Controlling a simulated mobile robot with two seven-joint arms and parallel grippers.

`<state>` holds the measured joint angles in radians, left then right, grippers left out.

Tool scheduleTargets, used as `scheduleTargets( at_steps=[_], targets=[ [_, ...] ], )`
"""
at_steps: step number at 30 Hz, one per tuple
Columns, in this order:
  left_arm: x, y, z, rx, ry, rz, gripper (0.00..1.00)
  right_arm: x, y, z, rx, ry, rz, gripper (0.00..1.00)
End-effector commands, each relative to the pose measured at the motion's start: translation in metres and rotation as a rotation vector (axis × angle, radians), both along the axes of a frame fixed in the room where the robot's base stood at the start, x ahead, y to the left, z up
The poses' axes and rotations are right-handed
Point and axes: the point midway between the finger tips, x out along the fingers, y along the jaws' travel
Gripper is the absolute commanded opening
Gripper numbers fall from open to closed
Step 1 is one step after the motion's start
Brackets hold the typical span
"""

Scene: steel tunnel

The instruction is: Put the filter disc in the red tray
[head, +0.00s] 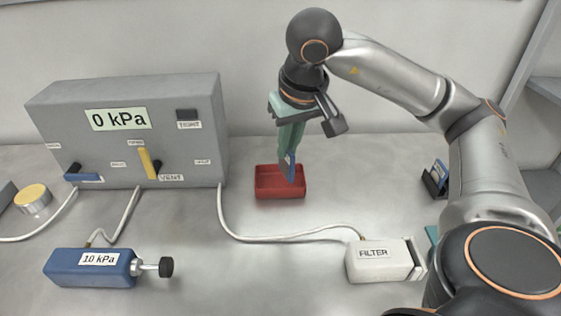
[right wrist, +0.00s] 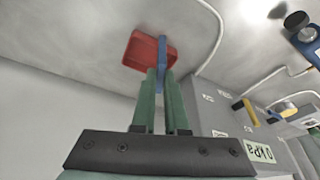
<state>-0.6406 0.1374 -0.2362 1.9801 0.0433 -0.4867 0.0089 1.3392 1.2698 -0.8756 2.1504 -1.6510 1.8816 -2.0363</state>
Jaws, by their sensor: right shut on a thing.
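My right gripper (head: 289,150) points down above the red tray (head: 268,185), with its green fingers shut on a thin blue piece (head: 291,168), which I take to be the filter disc. In the right wrist view the blue piece (right wrist: 162,52) shows edge-on between the fingertips (right wrist: 161,76), in front of the red tray (right wrist: 141,50). It hangs over the tray's right part in the head view; whether it touches the tray floor I cannot tell. The tray looks otherwise empty. My left gripper is not in view.
A grey panel box (head: 60,115) reading 0 kPa stands left of the tray. A white FILTER housing (head: 372,264) lies front right, with a hose running to it. A blue 10 kPa cylinder (head: 70,266) lies front left. A small dark holder (head: 431,184) stands at the right.

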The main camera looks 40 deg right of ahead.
Motion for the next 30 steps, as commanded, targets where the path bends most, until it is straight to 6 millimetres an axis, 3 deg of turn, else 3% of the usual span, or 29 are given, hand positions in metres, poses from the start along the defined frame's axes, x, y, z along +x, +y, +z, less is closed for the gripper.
scheduleTargets(
  at_steps=[4, 12, 17, 24, 30],
  targets=[
    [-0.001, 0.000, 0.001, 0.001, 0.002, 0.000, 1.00, 0.031, -0.022, -0.017, 0.001, 0.003, -0.005, 0.00],
    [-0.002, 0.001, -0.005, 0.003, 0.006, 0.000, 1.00, 0.059, -0.040, -0.061, -0.001, 0.001, 0.001, 0.00],
    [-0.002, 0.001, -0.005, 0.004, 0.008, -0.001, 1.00, 0.066, -0.044, -0.069, -0.001, -0.001, 0.001, 0.00],
    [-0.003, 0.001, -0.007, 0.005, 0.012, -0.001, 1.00, 0.070, -0.048, -0.101, -0.002, 0.001, 0.001, 0.00],
    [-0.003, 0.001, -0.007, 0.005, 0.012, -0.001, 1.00, 0.071, -0.047, -0.106, -0.001, -0.002, 0.002, 0.00]
  ],
)
